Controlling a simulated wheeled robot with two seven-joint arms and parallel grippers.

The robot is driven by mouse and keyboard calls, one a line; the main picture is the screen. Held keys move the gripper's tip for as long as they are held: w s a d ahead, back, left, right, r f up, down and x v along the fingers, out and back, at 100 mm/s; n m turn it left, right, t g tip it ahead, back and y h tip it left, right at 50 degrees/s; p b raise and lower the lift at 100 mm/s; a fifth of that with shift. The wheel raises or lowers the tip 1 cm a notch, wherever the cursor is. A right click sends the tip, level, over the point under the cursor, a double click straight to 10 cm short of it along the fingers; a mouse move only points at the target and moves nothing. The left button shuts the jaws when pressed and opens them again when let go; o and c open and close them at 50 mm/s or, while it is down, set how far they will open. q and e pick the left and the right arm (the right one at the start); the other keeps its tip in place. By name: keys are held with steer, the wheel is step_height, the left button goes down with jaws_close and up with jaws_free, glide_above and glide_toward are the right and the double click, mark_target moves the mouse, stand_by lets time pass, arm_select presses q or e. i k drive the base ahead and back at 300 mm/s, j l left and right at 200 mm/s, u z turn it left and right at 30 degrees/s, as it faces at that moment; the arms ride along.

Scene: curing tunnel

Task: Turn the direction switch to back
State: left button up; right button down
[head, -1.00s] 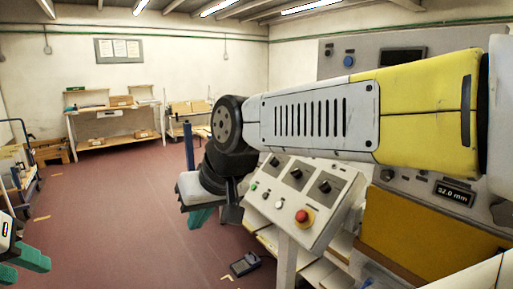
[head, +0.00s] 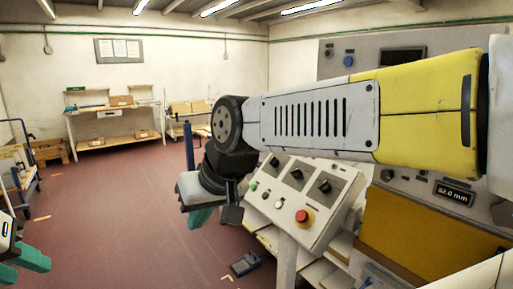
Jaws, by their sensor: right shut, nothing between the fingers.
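A sloped grey control panel (head: 287,225) stands below my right forearm. It carries three black rotary knobs, a far-left knob (head: 274,162), a middle knob (head: 296,174) and a right knob (head: 324,187). Their labels are too small to read, so I cannot tell which is the direction switch. My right gripper (head: 201,218), with teal fingers, hangs to the left of the panel, apart from it, shut and empty. My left gripper (head: 27,266) is at the lower left edge, partly cut off, with its teal fingers apart and nothing visible between them.
The panel also has a red stop button (head: 303,216) on a yellow base and small buttons. A dark handheld device (head: 244,264) lies on the floor below. A machine with a display (head: 454,193) stands at right. A workbench (head: 112,125) stands at the back; the middle floor is open.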

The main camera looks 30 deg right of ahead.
mark_target(296, 172)
steer(key=i+l+z, duration=0.1)
steer(key=i+z, duration=0.2)
steer(key=z, duration=0.15)
steer(key=i+z, duration=0.3)
steer(key=z, duration=0.2)
steer(key=i+j+z, duration=0.1)
steer(key=i+z, duration=0.2)
steer(key=z, duration=0.15)
steer(key=i+j+z, duration=0.2)
steer(key=z, duration=0.25)
steer(key=i, duration=0.05)
